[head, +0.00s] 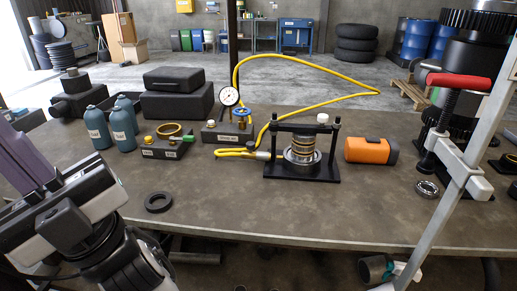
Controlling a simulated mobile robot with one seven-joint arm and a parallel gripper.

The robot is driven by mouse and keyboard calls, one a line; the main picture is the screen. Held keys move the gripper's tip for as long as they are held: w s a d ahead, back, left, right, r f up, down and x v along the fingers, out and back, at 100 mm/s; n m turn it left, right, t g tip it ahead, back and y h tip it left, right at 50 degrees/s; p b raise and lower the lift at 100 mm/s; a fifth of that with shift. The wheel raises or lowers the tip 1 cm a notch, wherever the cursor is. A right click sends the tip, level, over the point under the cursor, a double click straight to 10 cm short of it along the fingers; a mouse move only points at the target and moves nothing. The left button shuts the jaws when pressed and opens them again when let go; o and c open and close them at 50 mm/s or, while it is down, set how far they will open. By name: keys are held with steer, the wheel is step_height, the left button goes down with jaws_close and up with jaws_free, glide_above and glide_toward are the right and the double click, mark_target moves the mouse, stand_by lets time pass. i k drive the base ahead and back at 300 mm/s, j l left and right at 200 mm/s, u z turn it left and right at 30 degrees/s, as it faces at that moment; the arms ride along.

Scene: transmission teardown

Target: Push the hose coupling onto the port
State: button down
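A yellow hose (310,62) arcs high above the bench and comes down to its left-centre. Its lower run (232,152) lies low in front of the gauge block. A small grey fitting (262,155) shows where the hose meets the left side of the black press fixture (325,168); I cannot tell if it is the coupling or the port, or how firmly it is seated. The gauge block (222,132) carries a round dial (229,96) and a blue handwheel (241,112). My white and black arm fills the lower left; no gripper fingers show.
Teal bottles (124,125), black cases (177,96) and a block with a brass ring (168,142) stand left. A black ring (159,202) lies in front. An orange cylinder (371,150) and a red-handled clamp (455,85) are right. The front-centre bench is clear.

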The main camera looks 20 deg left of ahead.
mark_target(257, 156)
steer(key=j+u, duration=0.15)
steer(key=u, duration=0.2)
steer(key=i+j+u, duration=0.1)
steer(key=u, duration=0.25)
steer(key=i+u, duration=0.2)
steer(key=i, duration=0.2)
